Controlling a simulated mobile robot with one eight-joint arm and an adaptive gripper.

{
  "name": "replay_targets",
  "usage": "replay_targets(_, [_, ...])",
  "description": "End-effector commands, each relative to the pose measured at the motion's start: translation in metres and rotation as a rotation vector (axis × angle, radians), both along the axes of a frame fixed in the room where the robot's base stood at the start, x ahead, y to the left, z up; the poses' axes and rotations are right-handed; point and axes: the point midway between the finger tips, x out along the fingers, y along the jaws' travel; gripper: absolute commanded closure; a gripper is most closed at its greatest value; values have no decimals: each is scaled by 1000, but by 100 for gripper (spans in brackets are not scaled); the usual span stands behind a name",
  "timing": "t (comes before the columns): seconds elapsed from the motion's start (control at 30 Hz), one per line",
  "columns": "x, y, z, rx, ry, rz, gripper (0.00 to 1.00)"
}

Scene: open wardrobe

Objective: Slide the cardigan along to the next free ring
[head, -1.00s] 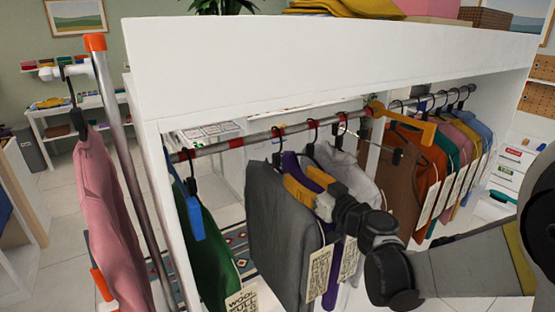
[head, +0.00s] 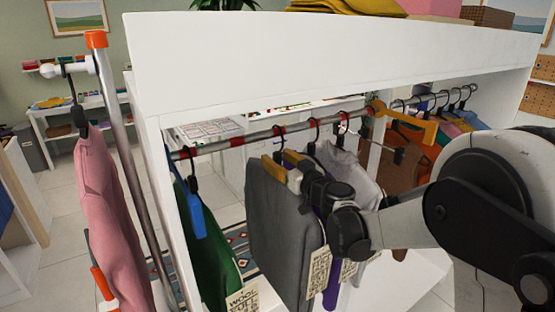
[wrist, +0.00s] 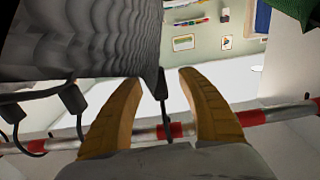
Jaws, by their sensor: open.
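A grey garment, seemingly the cardigan (head: 272,235), hangs from the metal rail (head: 208,149) by a black hook at a red ring (head: 278,134). To its left a red ring (head: 236,143) carries no hanger. My gripper (head: 282,170) is at the top of the grey garment, below the rail. In the wrist view my gripper (wrist: 160,79) is open, with a dark hanger neck (wrist: 163,92) between its two yellow fingers and no finger clearly touching it. Grey ribbed cloth (wrist: 80,40) fills the upper left there. The garment's right shoulder is hidden by my gripper.
An orange bracket (head: 405,125) sits further along. A pink garment (head: 105,210) hangs outside beside an upright pole (head: 130,170).

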Motion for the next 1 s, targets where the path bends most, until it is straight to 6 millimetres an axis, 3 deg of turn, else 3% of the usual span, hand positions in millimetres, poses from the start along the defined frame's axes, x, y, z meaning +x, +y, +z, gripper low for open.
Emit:
replay_targets(0.17, [0, 0, 0, 0, 0, 0, 54])
replay_targets(0.3, [0, 0, 0, 0, 0, 0, 97])
replay_targets(0.33, [0, 0, 0, 0, 0, 0, 100])
replay_targets(0.57, [-2, 2, 0, 0, 0, 1, 100])
replay_targets(1.0, [-21, 31, 0, 0, 0, 2, 100])
